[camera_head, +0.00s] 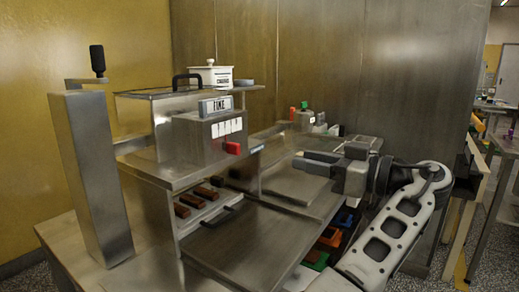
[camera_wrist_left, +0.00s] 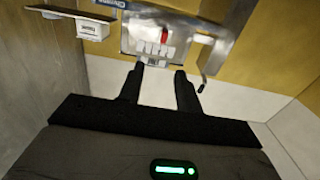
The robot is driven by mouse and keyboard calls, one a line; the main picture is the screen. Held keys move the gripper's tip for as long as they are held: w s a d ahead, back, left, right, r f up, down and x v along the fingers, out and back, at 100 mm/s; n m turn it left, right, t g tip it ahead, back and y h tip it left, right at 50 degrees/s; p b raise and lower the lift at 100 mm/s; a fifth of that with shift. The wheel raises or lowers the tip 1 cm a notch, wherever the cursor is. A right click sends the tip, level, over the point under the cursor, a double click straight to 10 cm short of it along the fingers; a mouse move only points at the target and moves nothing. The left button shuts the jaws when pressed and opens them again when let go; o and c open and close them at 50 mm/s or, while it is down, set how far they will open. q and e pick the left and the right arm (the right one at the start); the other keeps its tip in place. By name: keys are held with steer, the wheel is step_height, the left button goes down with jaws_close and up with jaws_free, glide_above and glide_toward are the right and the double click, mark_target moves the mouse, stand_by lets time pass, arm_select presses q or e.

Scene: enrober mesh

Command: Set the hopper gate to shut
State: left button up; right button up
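A steel box (camera_head: 210,130) on the machine carries a plate reading "FINE" (camera_head: 215,106), a row of white marks (camera_head: 227,128) and a red knob (camera_head: 233,147) at its lower right. The red knob also shows in the left wrist view (camera_wrist_left: 164,37), beside the white marks. I cannot tell for sure which part is the hopper gate, or its setting.
A tall steel post with a black crank handle (camera_head: 97,60) stands at the left. A white lidded pot (camera_head: 212,76) sits on the machine top. Brown bars (camera_head: 195,198) lie on a lower shelf. A flat steel panel (camera_head: 245,240) is in front. Red and green knobs (camera_head: 299,107) stand behind.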

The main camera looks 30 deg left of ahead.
arm_select(q)
steer(key=p, duration=0.2)
glide_toward(239, 146)
steer(key=a+p, duration=0.1)
steer(key=a, duration=0.2)
steer(key=a+p, duration=0.2)
steer(key=a, duration=0.2)
steer(key=shift+w+a+r, duration=0.15)
steer(key=shift+w+a, duration=0.1)
steer(key=shift+w+a+p, duration=0.1)
steer(key=shift+a+p, duration=0.3)
steer(key=shift+a, duration=0.35)
arm_select(e)
steer(key=shift+s+d+r+n+g, duration=0.4)
steer(key=shift+s+d+r+n, duration=0.1)
steer(key=shift+s+r, duration=0.3)
arm_select(q)
steer(key=shift+c, duration=0.3)
